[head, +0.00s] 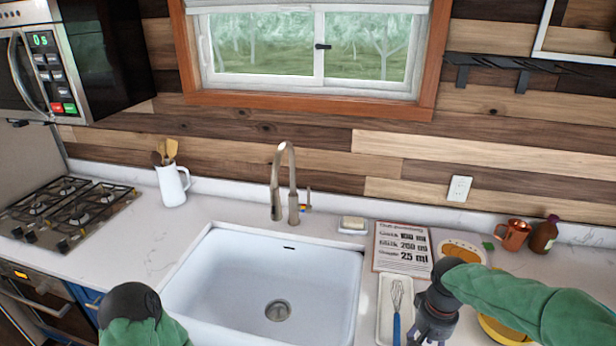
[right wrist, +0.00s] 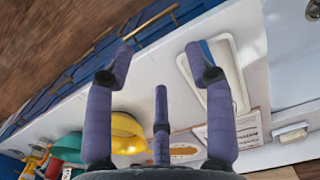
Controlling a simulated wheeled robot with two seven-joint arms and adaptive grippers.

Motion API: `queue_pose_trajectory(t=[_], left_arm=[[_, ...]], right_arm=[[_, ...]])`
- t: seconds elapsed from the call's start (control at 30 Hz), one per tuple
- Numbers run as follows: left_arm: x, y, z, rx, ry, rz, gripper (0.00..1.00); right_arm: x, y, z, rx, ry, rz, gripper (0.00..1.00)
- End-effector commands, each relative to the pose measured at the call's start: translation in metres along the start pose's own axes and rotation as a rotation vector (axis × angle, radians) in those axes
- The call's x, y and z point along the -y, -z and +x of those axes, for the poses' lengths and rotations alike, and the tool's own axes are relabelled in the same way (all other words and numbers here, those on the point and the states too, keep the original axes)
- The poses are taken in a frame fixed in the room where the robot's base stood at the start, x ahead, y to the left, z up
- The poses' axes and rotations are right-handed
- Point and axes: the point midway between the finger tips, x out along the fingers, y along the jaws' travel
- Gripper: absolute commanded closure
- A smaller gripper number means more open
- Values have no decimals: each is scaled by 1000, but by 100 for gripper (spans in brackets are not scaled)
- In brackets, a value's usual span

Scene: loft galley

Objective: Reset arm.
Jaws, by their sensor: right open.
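My right arm, in a green sleeve, comes in from the right in the head view. The tray (right wrist: 240,62) shows there beside one finger. Of my left arm, only a green sleeve and a dark rounded joint show at the bottom left of the head view. My left gripper is out of view.
A white sink (head: 230,275) with a tall faucet (head: 278,185) is in the middle. A recipe card (head: 402,247), a yellow bowl (head: 497,333), a copper mug (head: 514,235) and a brown bottle (head: 543,236) stand right. A utensil jug (head: 172,187) and gas stove (head: 65,210) are left.

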Motion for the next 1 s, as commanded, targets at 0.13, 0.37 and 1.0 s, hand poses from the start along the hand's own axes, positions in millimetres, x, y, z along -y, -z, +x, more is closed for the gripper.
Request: queue_pose_trajectory(t=[0.13, 0.37, 1.0], left_arm=[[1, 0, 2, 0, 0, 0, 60], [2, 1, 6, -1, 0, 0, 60], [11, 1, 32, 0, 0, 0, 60]], right_arm=[[8, 0, 16, 5, 18, -14, 46], [25, 0, 49, 11, 60, -42, 46], [113, -56, 245, 29, 292, -97, 46]])
